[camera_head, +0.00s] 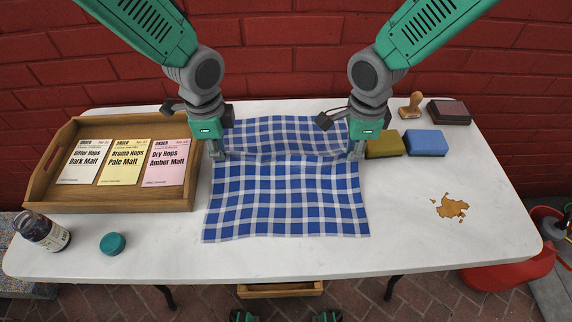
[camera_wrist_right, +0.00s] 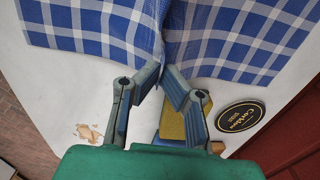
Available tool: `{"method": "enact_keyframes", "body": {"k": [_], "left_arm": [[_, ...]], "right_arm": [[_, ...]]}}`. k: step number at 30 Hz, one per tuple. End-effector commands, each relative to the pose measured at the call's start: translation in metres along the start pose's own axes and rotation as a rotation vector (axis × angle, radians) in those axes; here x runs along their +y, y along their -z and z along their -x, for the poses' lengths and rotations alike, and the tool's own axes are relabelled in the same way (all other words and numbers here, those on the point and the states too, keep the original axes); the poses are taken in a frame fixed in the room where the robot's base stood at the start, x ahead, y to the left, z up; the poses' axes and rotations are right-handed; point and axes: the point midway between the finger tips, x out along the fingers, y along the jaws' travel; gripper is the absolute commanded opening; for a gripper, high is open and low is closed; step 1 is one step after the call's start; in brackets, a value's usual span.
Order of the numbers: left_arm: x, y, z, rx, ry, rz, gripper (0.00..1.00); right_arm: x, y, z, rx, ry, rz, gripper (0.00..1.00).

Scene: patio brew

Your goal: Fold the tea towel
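The blue-and-white checked tea towel (camera_head: 290,205) lies in the middle of the white table, with a raised crease running across it between my grippers. My left gripper (camera_head: 219,156) is at the towel's left edge, at the end of this crease, and appears shut on it; its fingertips are small here. My right gripper (camera_head: 355,156) is at the right edge, at the other end. In the right wrist view its fingertips (camera_wrist_right: 163,76) close on the pinched edge of the towel (camera_wrist_right: 95,25). The towel's far part lies behind the crease.
A wooden tray (camera_head: 112,200) with order cards stands left, with a dark jar (camera_head: 45,232) and teal lid (camera_head: 112,243) before it. Right are sponges (camera_head: 424,142), a stamp (camera_head: 410,105), an ink pad (camera_head: 449,111) and a brown spill (camera_head: 451,207). A round black coaster (camera_wrist_right: 240,115) shows by wrist.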

Motion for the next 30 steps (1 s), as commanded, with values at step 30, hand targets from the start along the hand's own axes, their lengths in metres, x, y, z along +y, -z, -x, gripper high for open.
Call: {"method": "enact_keyframes", "body": {"k": [30], "left_arm": [[0.0,0.001,0.133,0.0,0.001,0.0,0.0]], "right_arm": [[0.0,-0.001,0.136,0.001,0.001,-0.001,0.0]]}}
